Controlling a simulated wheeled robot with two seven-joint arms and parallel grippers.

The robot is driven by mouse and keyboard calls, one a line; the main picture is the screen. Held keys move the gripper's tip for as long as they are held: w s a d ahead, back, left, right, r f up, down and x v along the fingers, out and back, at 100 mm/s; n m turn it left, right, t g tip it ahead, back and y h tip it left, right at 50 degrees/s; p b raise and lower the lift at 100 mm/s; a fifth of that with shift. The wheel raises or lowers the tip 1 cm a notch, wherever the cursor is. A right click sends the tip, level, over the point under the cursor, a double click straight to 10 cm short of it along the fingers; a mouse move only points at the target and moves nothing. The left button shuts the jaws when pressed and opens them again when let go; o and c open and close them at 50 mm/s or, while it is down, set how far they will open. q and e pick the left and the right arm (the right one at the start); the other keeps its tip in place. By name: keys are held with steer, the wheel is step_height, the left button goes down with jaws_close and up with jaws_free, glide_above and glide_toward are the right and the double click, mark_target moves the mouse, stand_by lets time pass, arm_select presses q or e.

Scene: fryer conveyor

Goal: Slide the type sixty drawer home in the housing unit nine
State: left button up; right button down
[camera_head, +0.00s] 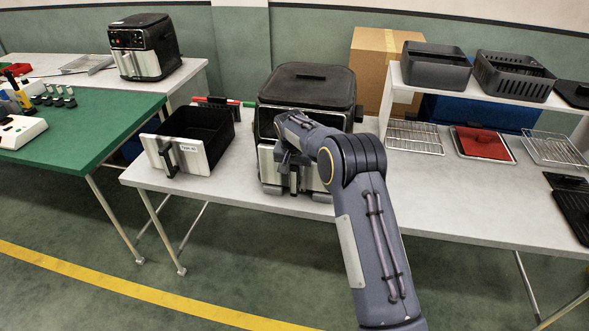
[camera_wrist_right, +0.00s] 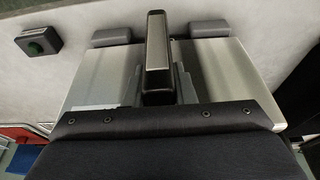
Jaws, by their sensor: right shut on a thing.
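The black fryer housing (camera_head: 306,82) stands on the long table, with a silver drawer front (camera_head: 270,165) at its lower front. My right gripper (camera_head: 291,163) is shut on the handle of that drawer. The wrist view shows the dark handle (camera_wrist_right: 157,55) between the silver front panels (camera_wrist_right: 215,75). My arm hides part of the front, and I cannot tell how far in the drawer sits. A second open black drawer (camera_head: 202,133) with a silver front stands on the table to the left; its small label is not clearly readable. My left gripper is not in view.
A small grey box with a green button (camera_wrist_right: 38,42) lies near the drawer front. A cardboard box (camera_head: 378,62) stands behind. Wire racks (camera_head: 414,137), a red mat (camera_head: 482,143) and black baskets (camera_head: 513,74) are to the right. A green table (camera_head: 90,125) stands left.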

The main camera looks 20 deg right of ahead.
steer(key=shift+w+d+r+p, duration=0.1)
steer(key=shift+w+d+p, duration=0.3)
steer(key=shift+w, duration=0.1)
steer(key=shift+w+d, duration=0.15)
steer(key=shift+w+f, duration=0.1)
steer(key=shift+f, duration=0.1)
steer(key=c, duration=0.8)
jaws_free()
